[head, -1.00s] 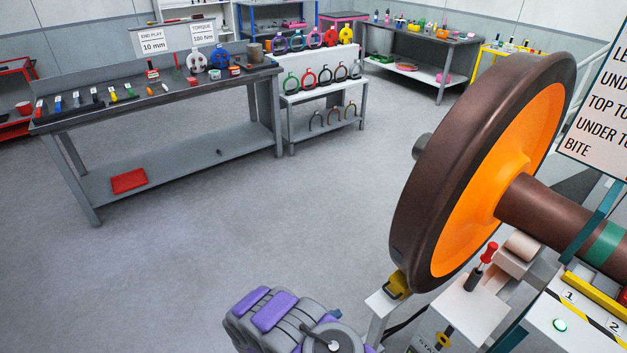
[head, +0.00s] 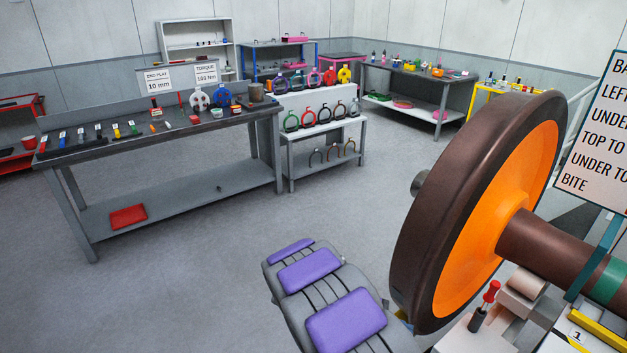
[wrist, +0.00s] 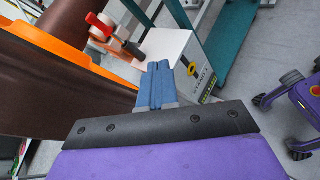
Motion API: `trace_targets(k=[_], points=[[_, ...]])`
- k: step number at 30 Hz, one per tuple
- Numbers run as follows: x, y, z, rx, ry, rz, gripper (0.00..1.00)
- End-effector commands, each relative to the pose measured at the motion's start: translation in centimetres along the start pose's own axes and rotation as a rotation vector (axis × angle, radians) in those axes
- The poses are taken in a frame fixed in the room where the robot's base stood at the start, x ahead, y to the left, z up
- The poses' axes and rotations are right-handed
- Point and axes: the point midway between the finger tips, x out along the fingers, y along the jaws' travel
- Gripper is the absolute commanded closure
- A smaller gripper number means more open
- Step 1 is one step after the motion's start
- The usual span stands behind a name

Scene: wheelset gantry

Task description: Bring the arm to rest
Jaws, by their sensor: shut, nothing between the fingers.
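My gripper (wrist: 155,86) shows in the wrist view with its blue fingers together and nothing between them. The fingers point toward a white box-like stand (wrist: 178,55) below the wheelset, apparently above and short of it. In the head view my purple and grey arm (head: 320,290) is at the bottom middle, left of the large brown and orange wheel (head: 495,210). The gripper itself is not visible there.
The wheel with its axle (head: 555,245) fills the right side, close to my arm. A red-handled lever (head: 490,292) stands below it. A grey workbench (head: 180,190) with small tools is at the left. The floor (head: 190,290) between is clear.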

Motion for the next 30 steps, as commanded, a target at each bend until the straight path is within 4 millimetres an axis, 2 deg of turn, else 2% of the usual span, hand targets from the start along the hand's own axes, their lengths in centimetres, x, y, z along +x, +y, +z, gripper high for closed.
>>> trace_targets(k=[1, 6, 15, 24, 30], points=[[0.1, -0.2, 1.8, 0.041, 0.007, -0.041, 1.0], [0.1, -1.7, 6.8, 0.163, 0.036, -0.177, 1.0], [-0.8, -6.0, 13.9, 0.364, 0.115, -0.415, 1.0], [-2.8, -11.2, 19.1, 0.546, 0.228, -0.644, 1.0], [-4.9, -14.8, 21.5, 0.654, 0.319, -0.786, 1.0]])
